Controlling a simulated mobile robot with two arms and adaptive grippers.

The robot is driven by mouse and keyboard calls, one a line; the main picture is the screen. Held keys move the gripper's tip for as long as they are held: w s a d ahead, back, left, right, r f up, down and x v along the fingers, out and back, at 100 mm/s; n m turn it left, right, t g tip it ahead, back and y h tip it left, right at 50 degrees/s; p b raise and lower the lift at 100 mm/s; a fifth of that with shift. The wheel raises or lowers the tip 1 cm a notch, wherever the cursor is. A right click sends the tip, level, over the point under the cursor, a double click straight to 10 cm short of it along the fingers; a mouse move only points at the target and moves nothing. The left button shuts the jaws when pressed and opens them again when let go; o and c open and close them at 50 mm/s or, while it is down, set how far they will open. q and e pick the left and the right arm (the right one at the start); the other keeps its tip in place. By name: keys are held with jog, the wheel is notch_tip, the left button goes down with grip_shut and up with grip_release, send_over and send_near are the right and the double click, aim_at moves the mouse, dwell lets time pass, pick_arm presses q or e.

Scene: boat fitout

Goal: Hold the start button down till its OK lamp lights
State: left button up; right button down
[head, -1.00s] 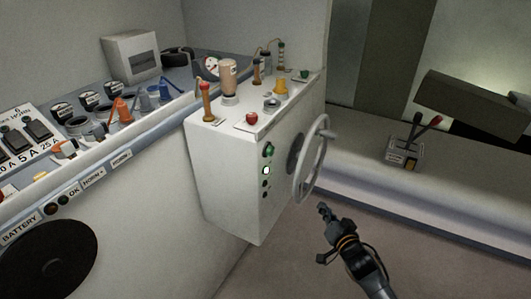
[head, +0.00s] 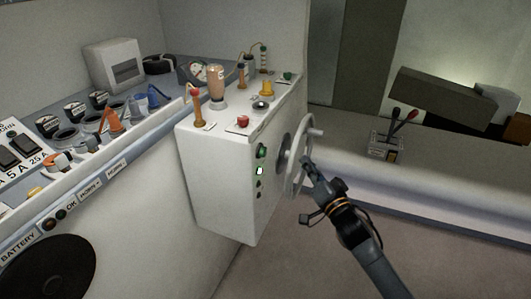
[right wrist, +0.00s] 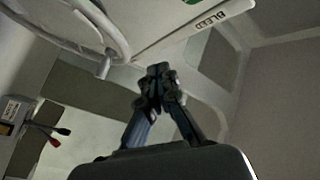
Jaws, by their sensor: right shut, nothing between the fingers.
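A white console box (head: 225,190) stands in the middle of the head view. A green button (head: 262,151) is on its front face, with a bright lit square (head: 259,170) below it and smaller green and dark spots lower down. I cannot read which control is the start button. An OK label (head: 72,204) is on the left panel, beside a dark round lamp (head: 61,215). My right gripper (head: 308,166) is shut and empty, beside the handwheel, to the right of the green button and apart from it. Its closed fingertips show in the right wrist view (right wrist: 157,76). My left gripper is out of view.
The handwheel (head: 293,165) sticks out from the console's right side, close to my right gripper. A red knob (head: 243,121) and several levers are on the console top. A lever box (head: 384,145) stands on the right bench. The floor below the gripper is clear.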

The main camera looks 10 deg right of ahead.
aim_at(263, 152)
jog(key=w+a+b, duration=0.3)
jog(key=w+a, duration=0.2)
jog(key=a, duration=0.2)
dwell(0.3)
jog(key=shift+a, duration=0.2)
dwell(1.1)
jog(key=shift+w+a, duration=0.2)
jog(key=shift+a, duration=0.05)
jog(key=shift+w+a, duration=0.25)
jog(key=shift+a, duration=0.2)
dwell(0.8)
jog(key=shift+s+d, duration=0.1)
jog(key=shift+d, duration=0.05)
dwell(0.9)
jog(key=shift+s+d+p, duration=0.35)
jog(key=shift+s+d, duration=0.1)
jog(key=shift+d, duration=0.2)
